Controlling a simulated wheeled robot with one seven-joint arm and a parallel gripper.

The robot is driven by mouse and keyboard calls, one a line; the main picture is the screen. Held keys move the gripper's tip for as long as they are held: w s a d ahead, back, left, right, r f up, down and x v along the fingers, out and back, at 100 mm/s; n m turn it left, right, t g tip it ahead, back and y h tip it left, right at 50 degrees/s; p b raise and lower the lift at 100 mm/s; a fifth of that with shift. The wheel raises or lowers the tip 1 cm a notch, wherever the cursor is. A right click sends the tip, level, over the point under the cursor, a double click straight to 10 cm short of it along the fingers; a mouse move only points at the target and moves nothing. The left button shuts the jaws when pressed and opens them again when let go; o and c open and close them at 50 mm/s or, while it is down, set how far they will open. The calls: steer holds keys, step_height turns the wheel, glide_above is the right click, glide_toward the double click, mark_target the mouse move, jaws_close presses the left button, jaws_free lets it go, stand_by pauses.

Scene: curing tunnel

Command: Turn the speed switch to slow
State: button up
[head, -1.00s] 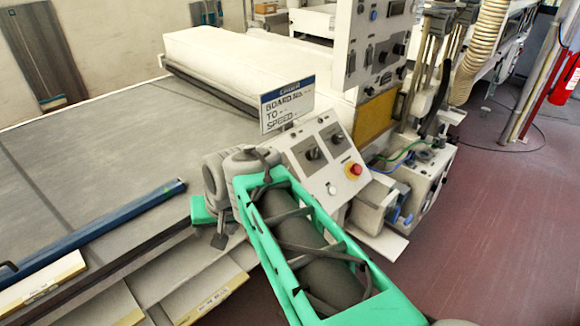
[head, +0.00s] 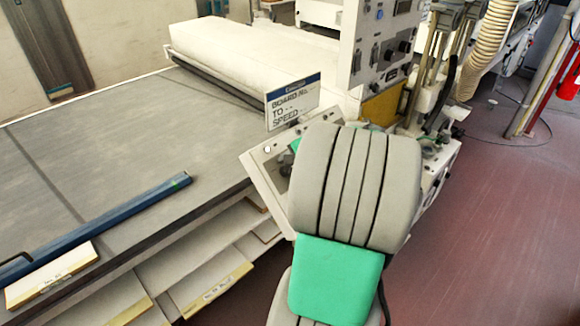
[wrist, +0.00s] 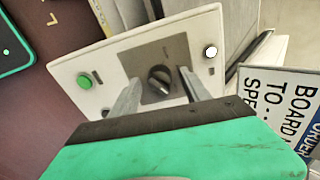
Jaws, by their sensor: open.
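The speed switch (wrist: 160,79) is a dark rotary knob on a grey plate in the wrist view. Its lettering is too small to read, so I cannot tell its setting. It sits on a pale control panel (wrist: 118,58), which shows at its left edge in the head view (head: 257,172). My gripper (wrist: 159,76) is open, one finger to each side of the knob in the picture. No contact is clear, and I cannot tell how far off the fingertips are. In the head view my arm hides the fingers and most of the panel.
On the panel are a green button (wrist: 85,80) and a white button (wrist: 211,51), near the fingers. A sign reading "BOARD No. TO SPEED" (head: 293,101) stands close behind the panel. A blue bar (head: 95,231) lies on the wide grey table (head: 110,130) at left.

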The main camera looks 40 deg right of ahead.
steer(key=shift+f, duration=0.1)
jaws_close()
stand_by(0.6)
